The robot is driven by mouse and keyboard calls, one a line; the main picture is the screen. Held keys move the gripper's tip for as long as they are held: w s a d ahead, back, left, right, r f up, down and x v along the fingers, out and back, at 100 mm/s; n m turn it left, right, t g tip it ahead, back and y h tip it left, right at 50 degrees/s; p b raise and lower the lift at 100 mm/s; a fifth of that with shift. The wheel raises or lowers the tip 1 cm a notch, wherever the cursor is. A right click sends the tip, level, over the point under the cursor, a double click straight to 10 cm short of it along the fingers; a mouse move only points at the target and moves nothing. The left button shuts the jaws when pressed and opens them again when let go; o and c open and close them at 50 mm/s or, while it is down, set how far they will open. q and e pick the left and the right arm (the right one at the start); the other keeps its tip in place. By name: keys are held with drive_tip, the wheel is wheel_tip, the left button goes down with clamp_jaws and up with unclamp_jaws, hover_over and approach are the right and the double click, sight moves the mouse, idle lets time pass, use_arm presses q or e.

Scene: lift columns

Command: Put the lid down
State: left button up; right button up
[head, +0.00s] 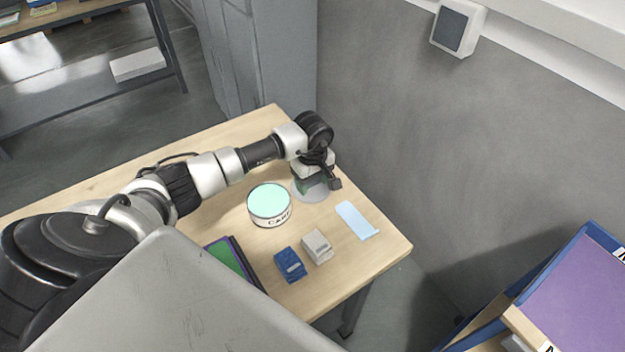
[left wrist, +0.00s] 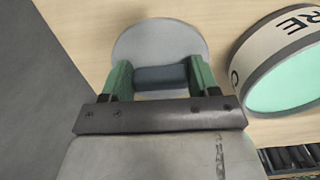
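The lid (head: 309,194) is a round grey disc with a dark blue-grey handle. It is low over the table or on it, behind and right of the tin; I cannot tell if it touches the wood. My left gripper (head: 318,182) points down over it. In the left wrist view, its green fingers (left wrist: 160,76) are against both ends of the handle, and the lid (left wrist: 158,38) extends beyond them. The round white tin (head: 270,205) has a mint-green top and dark lettering; it also shows in the left wrist view (left wrist: 285,60). My right gripper is not in view.
On the wooden table (head: 372,258) are a light blue cloth-like piece (head: 356,220), a grey box (head: 317,246), a blue box (head: 290,265) and a green-and-purple flat item (head: 235,262). A grey wall stands behind the table's right side. Bare wood lies around the tin.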

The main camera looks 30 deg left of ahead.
use_arm(q)
drive_tip(key=o, duration=0.4)
drive_tip(key=shift+r, duration=0.1)
drive_tip(key=shift+r+p, duration=0.2)
drive_tip(key=shift+p, duration=0.15)
drive_tip(key=shift+w+r+b, duration=0.1)
drive_tip(key=shift+r+b, duration=1.6)
drive_tip(key=shift+r, duration=4.2)
drive_tip(key=shift+f, duration=0.1)
